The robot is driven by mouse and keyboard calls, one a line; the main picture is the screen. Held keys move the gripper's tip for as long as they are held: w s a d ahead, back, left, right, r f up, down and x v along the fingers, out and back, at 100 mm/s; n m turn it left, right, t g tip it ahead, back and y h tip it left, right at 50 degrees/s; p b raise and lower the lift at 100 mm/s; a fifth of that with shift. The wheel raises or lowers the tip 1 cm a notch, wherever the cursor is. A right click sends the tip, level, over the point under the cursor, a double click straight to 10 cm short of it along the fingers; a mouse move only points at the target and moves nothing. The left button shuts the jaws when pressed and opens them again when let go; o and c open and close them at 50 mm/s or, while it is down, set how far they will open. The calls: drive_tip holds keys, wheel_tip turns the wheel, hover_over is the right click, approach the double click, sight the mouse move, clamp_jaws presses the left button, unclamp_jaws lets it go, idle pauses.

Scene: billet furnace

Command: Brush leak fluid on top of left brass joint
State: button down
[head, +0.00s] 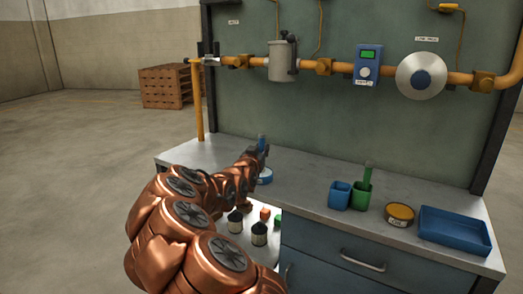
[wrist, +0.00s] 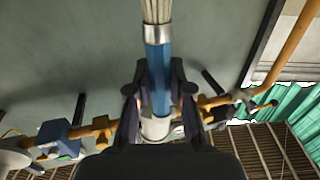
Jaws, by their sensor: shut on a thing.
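A brush with a blue handle (wrist: 157,80), a metal collar and pale bristles (wrist: 157,10) is held in my gripper (wrist: 158,98). In the head view, my gripper (head: 259,152) is above the left part of the bench, below and apart from the pipe. A brass joint (head: 323,67) sits on the yellow pipe between the grey canister and the blue meter; it also shows in the wrist view (wrist: 101,126). A smaller brass fitting (head: 256,61) is left of the canister, and another brass joint (head: 483,82) is at the right. Which one is called left is unlabelled.
The grey canister (head: 283,60), blue meter (head: 367,66) and round gauge (head: 420,76) line the pipe. A blue-rimmed dish (head: 265,177) is by my gripper. Blue cup (head: 340,196), green holder (head: 361,196), yellow tin (head: 400,213) and blue tray (head: 455,230) occupy the bench's right.

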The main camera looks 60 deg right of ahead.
sight(261, 134)
drive_tip(key=shift+f, duration=0.25)
idle(0.8)
drive_tip(key=shift+r+p, duration=2.6)
drive_tip(key=shift+r, duration=0.95)
drive_tip(key=shift+w, duration=0.1)
